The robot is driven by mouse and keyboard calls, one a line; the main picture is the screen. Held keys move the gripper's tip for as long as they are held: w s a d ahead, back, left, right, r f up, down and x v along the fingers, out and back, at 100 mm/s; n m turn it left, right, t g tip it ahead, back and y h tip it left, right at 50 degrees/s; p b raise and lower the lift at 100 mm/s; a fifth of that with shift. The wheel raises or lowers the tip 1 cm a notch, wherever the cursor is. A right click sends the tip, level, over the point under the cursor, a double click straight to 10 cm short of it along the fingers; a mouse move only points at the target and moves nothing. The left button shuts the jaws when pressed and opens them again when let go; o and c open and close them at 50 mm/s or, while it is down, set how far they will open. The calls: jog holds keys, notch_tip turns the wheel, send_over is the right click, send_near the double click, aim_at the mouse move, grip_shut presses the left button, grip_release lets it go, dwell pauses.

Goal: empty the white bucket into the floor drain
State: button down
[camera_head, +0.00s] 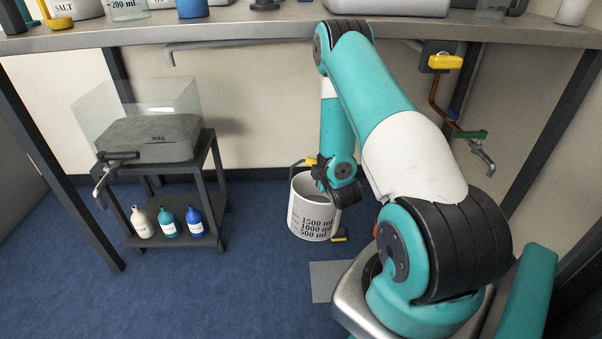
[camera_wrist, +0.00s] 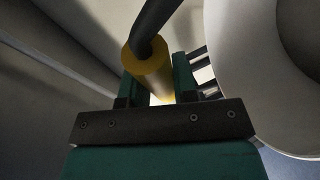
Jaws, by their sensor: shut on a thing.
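The white bucket (camera_head: 313,222) with black ml markings is below the bench, near the back wall, and looks roughly upright. Its wall also shows at the right of the wrist view (camera_wrist: 232,60). Its dark handle has a yellow grip (camera_wrist: 150,72), which lies between the teal fingers of my gripper (camera_wrist: 158,88). My gripper is shut on this grip, beside the bucket. What is in the bucket is not clear, and I cannot tell whether its base touches the floor. A flat grey square (camera_head: 328,282) lies on the floor in front; I cannot tell whether it is the drain.
A dark cart (camera_head: 215,180) at left carries a clear tank (camera_head: 165,105) with a tap, and three bottles (camera_head: 168,222) below. Pipes with a yellow valve handle (camera_head: 445,62) and a tap are at right. The bench (camera_head: 250,33) spans above. Blue floor is open between cart and bucket.

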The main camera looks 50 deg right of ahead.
jog(key=s+d+f+m+g+h+b, duration=0.3)
jog(key=s+d+f+m+g+b, duration=0.1)
jog(key=s+d+f+b, duration=0.6)
jog(key=s+d+f+m+g+h+b, duration=0.2)
jog(key=s+d+f+b, duration=0.8)
jog(key=b, duration=1)
jog(key=s+f+m+g, duration=0.2)
jog(key=s+f+m, duration=0.1)
jog(key=f, duration=0.3)
jog(key=shift+s+d+f+h, duration=0.2)
jog(key=shift+s+h, duration=0.1)
jog(key=shift+h, duration=0.1)
jog(key=shift+a, duration=0.15)
jog(key=shift+r+p, duration=0.2)
jog(key=shift+p, duration=0.7)
